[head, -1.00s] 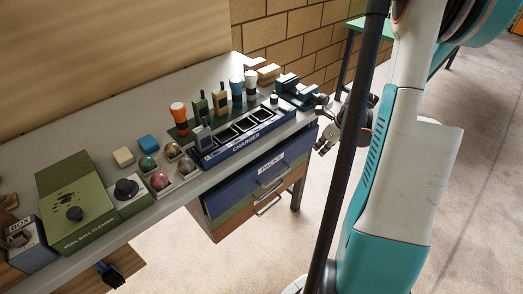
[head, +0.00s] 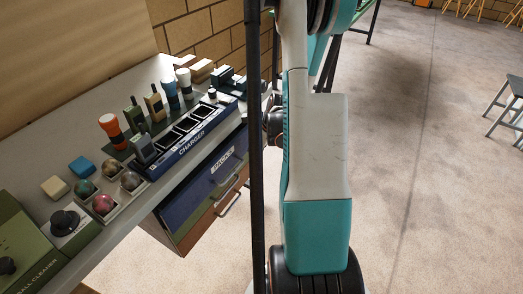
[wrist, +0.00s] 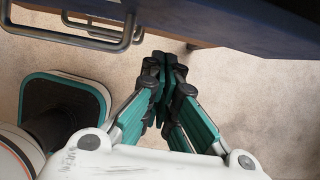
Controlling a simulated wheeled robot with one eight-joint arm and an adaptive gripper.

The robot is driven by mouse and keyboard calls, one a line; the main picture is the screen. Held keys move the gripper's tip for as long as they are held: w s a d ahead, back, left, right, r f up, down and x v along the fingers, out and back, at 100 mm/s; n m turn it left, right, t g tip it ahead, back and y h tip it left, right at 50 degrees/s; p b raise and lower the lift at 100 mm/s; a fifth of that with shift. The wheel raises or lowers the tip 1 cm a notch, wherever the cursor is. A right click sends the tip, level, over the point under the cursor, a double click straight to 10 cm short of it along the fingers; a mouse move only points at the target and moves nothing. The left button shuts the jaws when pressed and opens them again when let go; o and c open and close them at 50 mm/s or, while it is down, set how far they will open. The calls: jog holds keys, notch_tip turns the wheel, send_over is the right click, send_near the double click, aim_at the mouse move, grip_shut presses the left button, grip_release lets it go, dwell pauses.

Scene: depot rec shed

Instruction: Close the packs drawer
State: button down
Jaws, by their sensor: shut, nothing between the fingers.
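The packs drawer (head: 205,187) has a dark blue front with a white PACKS label and a grey bar handle. It is the top drawer of the unit under the bench. I cannot tell from the head view how far it stands out. In the wrist view, a dark blue panel (wrist: 255,25) crosses the upper right and grey bar handles (wrist: 92,38) show at the upper left. My gripper (wrist: 165,88) is shut and empty, with bare floor below its fingertips. In the head view my gripper is mostly hidden behind my dark pole, at the drawer's right.
The bench (head: 108,205) above holds a blue charger (head: 190,140), radios, torches, coloured balls and a green ball cleaner (head: 28,250). A lower drawer with an orange-brown front (head: 195,236) sits below. Floor to the right is open, with a stool (head: 510,100) at far right.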

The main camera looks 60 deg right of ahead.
aim_at(241, 143)
jog(key=shift+w+a+r, duration=0.1)
jog(key=shift+w+a, duration=0.05)
jog(key=shift+w, duration=1.15)
jog(key=w, duration=0.3)
jog(key=shift+w+a+b, duration=0.15)
jog(key=shift+w+b, duration=0.15)
jog(key=shift+w, duration=0.1)
